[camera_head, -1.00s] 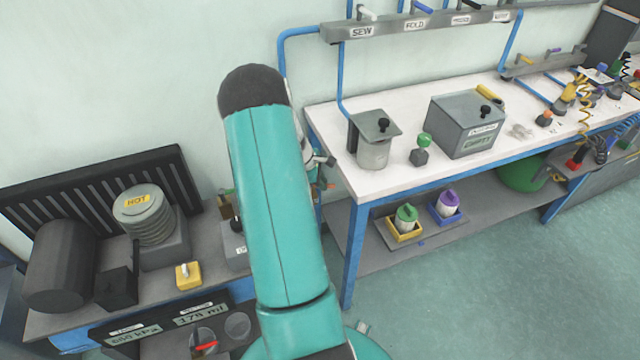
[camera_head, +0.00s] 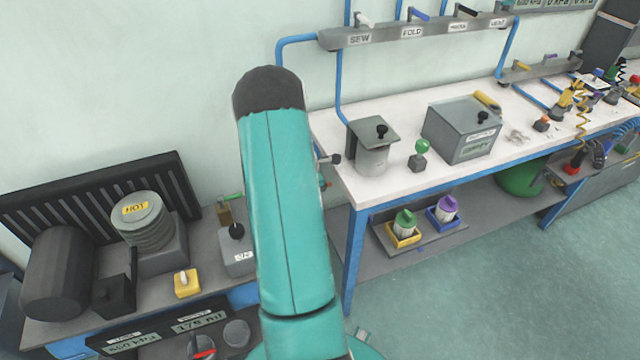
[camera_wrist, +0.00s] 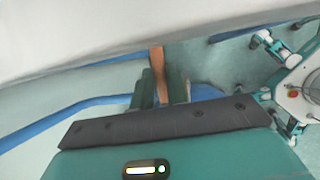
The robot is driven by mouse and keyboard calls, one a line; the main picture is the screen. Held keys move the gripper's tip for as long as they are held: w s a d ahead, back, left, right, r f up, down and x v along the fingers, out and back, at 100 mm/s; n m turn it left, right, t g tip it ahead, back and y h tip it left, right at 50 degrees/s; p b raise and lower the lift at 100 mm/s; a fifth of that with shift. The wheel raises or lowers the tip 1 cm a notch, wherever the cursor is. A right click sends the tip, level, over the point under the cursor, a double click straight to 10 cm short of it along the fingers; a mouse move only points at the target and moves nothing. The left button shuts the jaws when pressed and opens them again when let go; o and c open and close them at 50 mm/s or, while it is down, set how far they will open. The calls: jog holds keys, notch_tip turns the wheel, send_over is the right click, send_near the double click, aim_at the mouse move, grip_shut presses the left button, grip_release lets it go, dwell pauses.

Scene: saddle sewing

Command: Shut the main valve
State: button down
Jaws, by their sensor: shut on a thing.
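In the wrist view my gripper (camera_wrist: 164,86) is shut on a flat orange-brown bar (camera_wrist: 158,62), whose end shows between the two dark green fingers. The bar looks like a lever handle, but no label shows on it, so I cannot tell for certain that it belongs to the main valve. A blue pipe (camera_wrist: 70,108) runs close by. In the head view my own teal arm hides the gripper and most of what it holds.
A white-topped bench (camera_head: 395,185) stands right of my arm, with a grey box (camera_head: 462,128) and a lidded canister (camera_head: 372,148). Above it runs a rail (camera_head: 410,32) of labelled levers. A low bench with a HOT-labelled stack (camera_head: 142,222) stands left. The floor at right is clear.

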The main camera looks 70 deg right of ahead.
jog(key=c, duration=1.4)
grip_release()
jog(key=shift+r, duration=0.1)
jog(key=v, duration=1.3)
jog(key=shift+w+a+r, duration=0.1)
jog(key=shift+r, duration=0.2)
